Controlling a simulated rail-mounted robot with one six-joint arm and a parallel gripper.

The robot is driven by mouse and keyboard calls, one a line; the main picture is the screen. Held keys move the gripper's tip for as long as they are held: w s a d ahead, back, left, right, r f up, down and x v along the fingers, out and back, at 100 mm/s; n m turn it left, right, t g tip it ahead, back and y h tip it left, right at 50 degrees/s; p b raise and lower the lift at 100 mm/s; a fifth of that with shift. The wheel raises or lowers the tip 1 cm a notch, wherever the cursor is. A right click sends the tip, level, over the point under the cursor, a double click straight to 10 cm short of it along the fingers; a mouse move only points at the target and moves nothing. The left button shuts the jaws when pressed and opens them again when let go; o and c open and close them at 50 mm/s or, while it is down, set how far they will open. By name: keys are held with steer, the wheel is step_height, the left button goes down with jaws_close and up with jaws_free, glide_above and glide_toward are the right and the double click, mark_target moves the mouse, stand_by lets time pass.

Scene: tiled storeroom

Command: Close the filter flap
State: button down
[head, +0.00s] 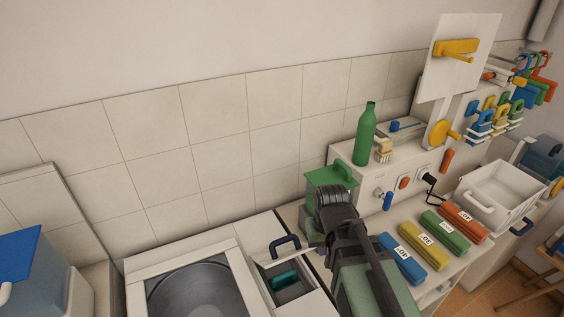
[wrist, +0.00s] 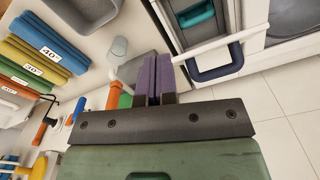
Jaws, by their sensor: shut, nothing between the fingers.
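The filter flap (head: 262,247) looks like a white panel standing open at the wall side of a small compartment in the white top-loading appliance. It carries a dark blue loop handle (head: 285,244). A teal grip (head: 284,279) shows inside the open compartment. In the wrist view the flap (wrist: 204,47) is seen nearly edge-on, with its blue handle (wrist: 220,66) beside it. My gripper (wrist: 157,72) is shut and empty, its purple fingers together. It is apart from the handle, which lies to its right in the wrist view. In the head view my dark arm hides the fingertips.
The open drum (head: 197,290) is left of the compartment. Right of my arm lie rolled blue (head: 401,258), yellow and green cloths. A green bottle (head: 365,135) stands on a white unit behind. The tiled wall (head: 215,150) is close behind the appliance.

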steer(key=w+a+r+n+t+p, duration=0.1)
steer(key=w+a+r+n+p, duration=0.1)
steer(key=w+a+r+p, duration=0.45)
steer(key=n+t+y+b, duration=0.1)
steer(key=b, duration=1.3)
glide_above(278, 245)
steer(key=w, duration=0.4)
steer(key=s+d+x, duration=0.1)
steer(key=s+x, duration=0.1)
steer(key=x, duration=0.7)
steer(key=f+b, duration=0.1)
steer(key=s+d+f+b, duration=0.1)
steer(key=f, duration=0.1)
steer(key=shift+s, duration=0.15)
steer(key=shift+r, duration=0.1)
